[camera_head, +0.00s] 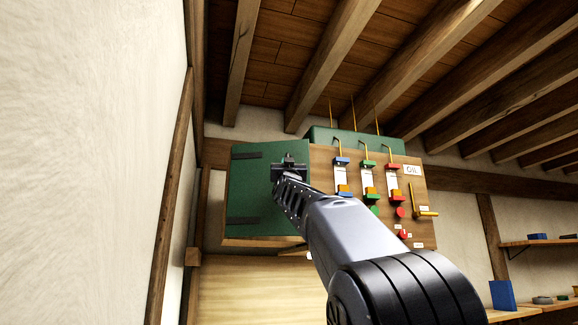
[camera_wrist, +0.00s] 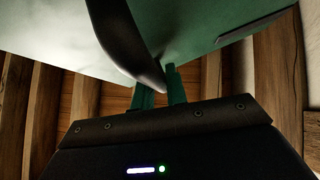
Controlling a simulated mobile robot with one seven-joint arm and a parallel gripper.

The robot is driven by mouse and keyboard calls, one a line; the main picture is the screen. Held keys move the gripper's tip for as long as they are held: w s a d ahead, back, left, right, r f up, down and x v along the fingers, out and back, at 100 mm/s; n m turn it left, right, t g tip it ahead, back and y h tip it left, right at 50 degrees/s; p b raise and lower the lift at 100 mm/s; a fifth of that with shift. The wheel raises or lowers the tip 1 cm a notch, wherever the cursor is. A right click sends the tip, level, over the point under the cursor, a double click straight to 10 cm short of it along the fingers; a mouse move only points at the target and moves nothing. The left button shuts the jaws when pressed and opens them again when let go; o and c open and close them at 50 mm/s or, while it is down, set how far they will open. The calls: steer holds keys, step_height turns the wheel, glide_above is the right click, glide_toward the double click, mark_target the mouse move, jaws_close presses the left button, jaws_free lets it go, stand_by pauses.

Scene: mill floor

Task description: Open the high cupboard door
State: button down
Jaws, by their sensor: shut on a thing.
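The high cupboard's green door (camera_head: 262,190) is at the left of a wooden panel, with dark hinge straps on its left side. It looks shut or nearly so; I cannot tell if there is a gap. My gripper (camera_head: 290,166) is at the door's right edge and hides most of the handle. In the wrist view, the pale green door face (camera_wrist: 205,30) fills the top, and a dark curved handle (camera_wrist: 125,42) runs down to my gripper's fingers (camera_wrist: 160,85), which are shut on it.
Right of the door, the panel (camera_head: 322,165) carries coloured sliders, buttons, a yellow lever (camera_head: 426,213) and an "OIL" label. A plaster wall (camera_head: 90,160) stands close on the left. Beams (camera_head: 345,50) cross the ceiling. Shelves with a blue box (camera_head: 502,295) are at lower right.

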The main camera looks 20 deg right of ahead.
steer(key=s+a, duration=0.8)
steer(key=a, duration=0.4)
steer(key=shift+s+a+r, duration=0.2)
steer(key=shift+a+r, duration=0.05)
steer(key=shift+a, duration=0.1)
steer(key=c, duration=1.4)
jaws_free()
steer(key=shift+w, duration=0.1)
steer(key=v, duration=1.1)
steer(key=shift+w+f, duration=0.2)
steer(key=shift+w, duration=0.05)
